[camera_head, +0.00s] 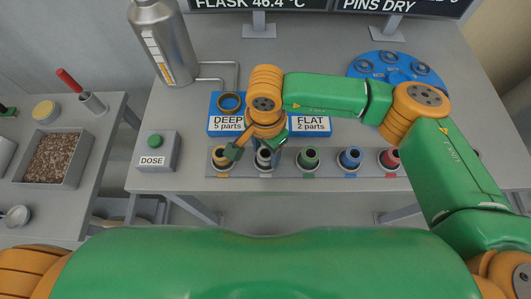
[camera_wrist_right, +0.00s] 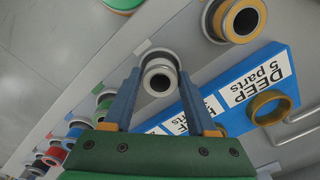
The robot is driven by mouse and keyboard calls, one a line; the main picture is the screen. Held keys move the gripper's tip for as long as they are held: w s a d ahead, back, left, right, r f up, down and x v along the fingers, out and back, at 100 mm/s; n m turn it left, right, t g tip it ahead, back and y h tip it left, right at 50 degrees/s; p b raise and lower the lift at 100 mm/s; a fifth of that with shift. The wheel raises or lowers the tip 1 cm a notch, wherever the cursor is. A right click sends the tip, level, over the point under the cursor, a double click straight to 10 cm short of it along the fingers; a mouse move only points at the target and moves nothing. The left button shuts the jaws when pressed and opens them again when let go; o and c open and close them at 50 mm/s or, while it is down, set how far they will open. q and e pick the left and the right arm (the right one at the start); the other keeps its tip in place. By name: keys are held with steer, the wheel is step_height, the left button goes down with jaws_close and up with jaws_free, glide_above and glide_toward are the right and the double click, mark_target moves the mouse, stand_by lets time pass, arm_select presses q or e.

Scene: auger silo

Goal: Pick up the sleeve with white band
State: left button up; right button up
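The sleeve with the white band (camera_head: 264,158) stands in the row of sleeves on the grey rack, second from the left. In the right wrist view the sleeve (camera_wrist_right: 159,78) is a pale grey ring with a dark bore, between the two blue fingers. My right gripper (camera_head: 250,145) reaches down over it from behind. In the right wrist view the gripper (camera_wrist_right: 159,74) has one finger on each side of the sleeve, very close to its sides. Whether the fingers touch it I cannot tell. My left gripper is out of view.
Beside it stand an orange-banded sleeve (camera_head: 221,155) on the left and a green one (camera_head: 308,158) on the right, then blue (camera_head: 349,158) and red (camera_head: 389,158). Blue DEEP and FLAT trays (camera_head: 228,127) lie just behind; DEEP holds an orange-rimmed ring. A DOSE button box (camera_head: 157,151) stands left.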

jaws_close()
